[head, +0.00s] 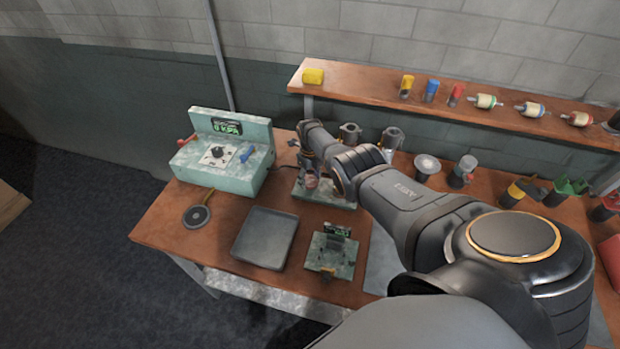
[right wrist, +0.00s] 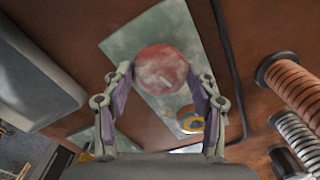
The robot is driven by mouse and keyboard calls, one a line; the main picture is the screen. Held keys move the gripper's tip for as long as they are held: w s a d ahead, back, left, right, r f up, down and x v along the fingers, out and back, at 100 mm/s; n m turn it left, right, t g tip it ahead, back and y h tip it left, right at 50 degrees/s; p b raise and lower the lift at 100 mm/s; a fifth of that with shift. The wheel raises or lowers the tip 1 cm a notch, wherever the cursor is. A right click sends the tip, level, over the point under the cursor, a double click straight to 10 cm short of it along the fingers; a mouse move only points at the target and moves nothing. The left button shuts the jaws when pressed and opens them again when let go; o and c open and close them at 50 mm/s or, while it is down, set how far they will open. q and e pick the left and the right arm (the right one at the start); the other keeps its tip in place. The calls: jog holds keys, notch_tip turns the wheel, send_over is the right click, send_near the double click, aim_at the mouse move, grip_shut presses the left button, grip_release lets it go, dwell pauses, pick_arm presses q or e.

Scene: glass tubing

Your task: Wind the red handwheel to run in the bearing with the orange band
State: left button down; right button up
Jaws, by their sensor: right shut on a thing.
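The red handwheel (right wrist: 161,70) shows as a round red knob in the right wrist view, above a pale green marbled base. In the head view the handwheel (head: 312,183) is a small reddish patch, mostly hidden by my right gripper. My right gripper (right wrist: 160,82) is shut on the handwheel, one finger on each side of it; in the head view the gripper (head: 309,172) points down over the green base (head: 335,199). A small round part with an orange-yellow ring (right wrist: 190,122) lies beside the right finger; I cannot tell if it is the bearing. My left gripper is not in view.
A green gauge box (head: 215,165) stands at left. A grey tray (head: 265,238) and a small green fixture (head: 332,255) are in front. Metal cylinders (head: 392,138) stand behind my gripper. A wooden shelf (head: 370,80) with bottles and spools runs along the wall.

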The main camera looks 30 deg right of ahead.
aim_at(310, 180)
dwell(0.4)
jog(key=o, duration=1.1)
jog(key=shift+w+r, duration=0.15)
jog(key=shift+r, duration=0.5)
notch_tip(310, 180, up, 11)
jog(key=shift+f, duration=0.15)
jog(key=shift+f, duration=0.1)
